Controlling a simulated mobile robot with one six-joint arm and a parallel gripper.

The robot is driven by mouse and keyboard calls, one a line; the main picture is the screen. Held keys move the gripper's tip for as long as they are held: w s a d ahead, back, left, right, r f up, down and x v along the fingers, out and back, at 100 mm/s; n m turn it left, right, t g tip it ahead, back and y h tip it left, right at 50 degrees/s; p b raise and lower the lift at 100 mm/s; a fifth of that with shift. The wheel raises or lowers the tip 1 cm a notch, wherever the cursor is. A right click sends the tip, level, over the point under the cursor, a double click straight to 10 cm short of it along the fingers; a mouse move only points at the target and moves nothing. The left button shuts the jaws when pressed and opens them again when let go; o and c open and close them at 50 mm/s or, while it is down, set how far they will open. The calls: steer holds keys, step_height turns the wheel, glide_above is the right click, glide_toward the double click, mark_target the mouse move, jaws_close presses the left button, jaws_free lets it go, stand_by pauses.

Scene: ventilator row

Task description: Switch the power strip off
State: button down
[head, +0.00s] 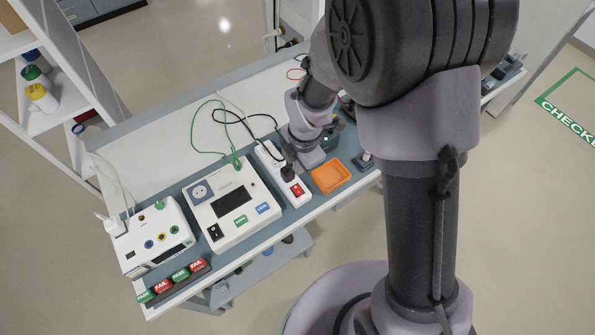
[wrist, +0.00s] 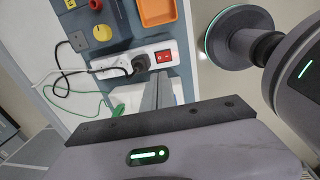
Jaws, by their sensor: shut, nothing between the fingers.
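The white power strip (head: 276,165) lies near the front edge of the bench, with a red rocker switch (head: 297,190) at its near end. A black plug (head: 288,172) sits in a socket beside the switch. In the wrist view the strip (wrist: 112,66) shows with its red switch (wrist: 164,57) and the black plug (wrist: 140,62). My gripper (wrist: 160,78) is shut and empty, its fingertips pointing at the strip just below the switch in that view. I cannot tell whether they touch it. I cannot read the switch's position. In the head view my arm hides the fingertips.
An orange tray (head: 331,176) lies right of the strip. A white tester (head: 233,204) stands left of it, then another white device (head: 154,236). Black and green cables loop behind the strip. FAIL-labelled blocks (head: 172,281) lie at the front left. The back of the bench is mostly clear.

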mark_target(295, 187)
steer(key=f+b, duration=0.1)
steer(key=f, duration=0.3)
steer(key=f+b, duration=0.1)
steer(key=f, duration=0.3)
steer(key=w+a+f+b, duration=0.1)
steer(key=f, duration=0.3)
steer(key=shift+w+b, duration=0.1)
steer(key=shift+b, duration=0.25)
